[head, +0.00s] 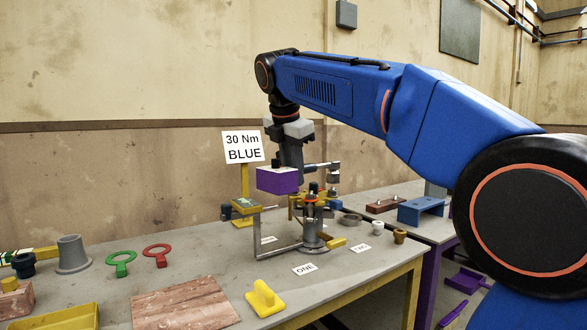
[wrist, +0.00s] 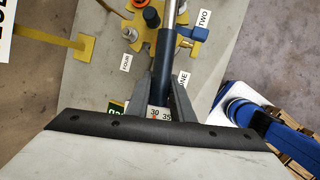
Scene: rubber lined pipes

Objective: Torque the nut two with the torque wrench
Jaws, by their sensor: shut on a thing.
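My gripper (head: 291,160) is above the bench, shut on the torque wrench (head: 318,166). In the wrist view, the wrench's dark handle (wrist: 162,75) lies between my fingers (wrist: 163,97), with a scale reading near 30 and 35. Its steel shaft reaches over the yellow flange (head: 298,200). In the head view, the wrench head (head: 334,173) is at the right end, above the flange's right side; contact with a nut cannot be told. The TWO label (head: 361,248) lies right of the fixture; it also shows in the wrist view (wrist: 203,20). Nut two is not clearly visible.
A "30 Nm BLUE" sign (head: 243,147) stands behind. A blue stand (head: 421,209) is at right.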

